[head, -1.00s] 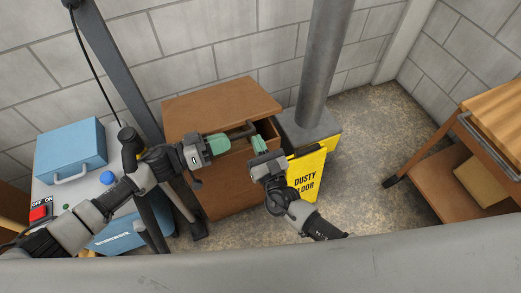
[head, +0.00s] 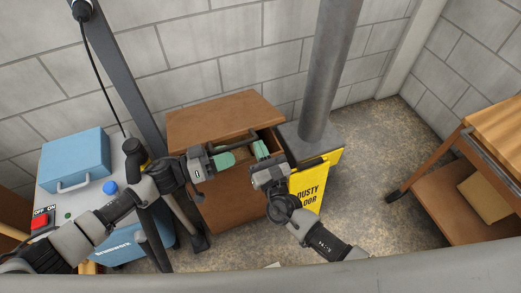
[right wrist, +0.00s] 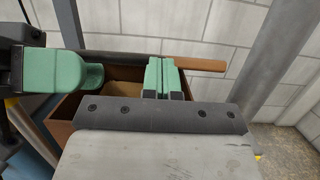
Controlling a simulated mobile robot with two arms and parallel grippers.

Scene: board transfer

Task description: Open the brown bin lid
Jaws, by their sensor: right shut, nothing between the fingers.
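The brown bin (head: 222,205) stands against the wall in the head view. Its brown lid (head: 225,115) is tilted, and a dark gap shows between the lid's front edge and the bin's front wall. The right wrist view looks into the bin (right wrist: 70,105), with the lid edge-on (right wrist: 205,65). My left gripper (head: 224,160) is at the front of the gap; I cannot tell if its green fingers are apart. It also shows in the wrist view (right wrist: 78,75). My right gripper (head: 260,150) is shut and empty at the gap's right; its fingers (right wrist: 165,78) are together.
A yellow floor sign (head: 308,185) stands right of the bin, by a grey pole (head: 330,75). A blue case (head: 75,160) sits on a machine at the left. A wooden cart (head: 450,190) stands at the right. The floor between sign and cart is clear.

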